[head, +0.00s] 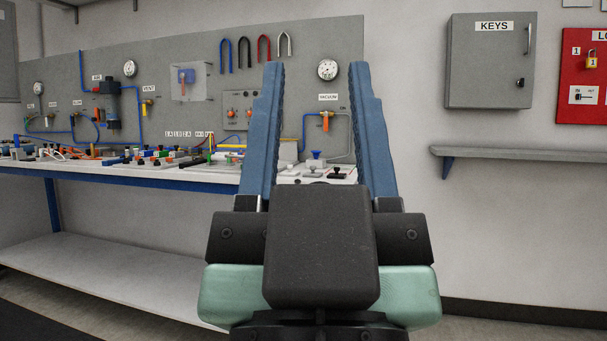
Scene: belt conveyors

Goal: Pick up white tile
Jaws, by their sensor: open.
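My gripper (318,122) is in the middle of the head view, close to the camera. Its two blue fingers point up and stand wide apart, with nothing between them but the background. I cannot pick out a white tile with certainty. Small flat pieces with dark knobs lie on the white bench top (205,173) behind the gripper, too small to tell apart. The gripper and its fingers hide part of the bench's right end.
The bench carries many small coloured parts and has a lower shelf (110,275). A grey panel (200,90) with gauges and hoses stands behind it. At right are a grey keys cabinet (489,65), a red board (585,85) and an empty wall shelf (520,151).

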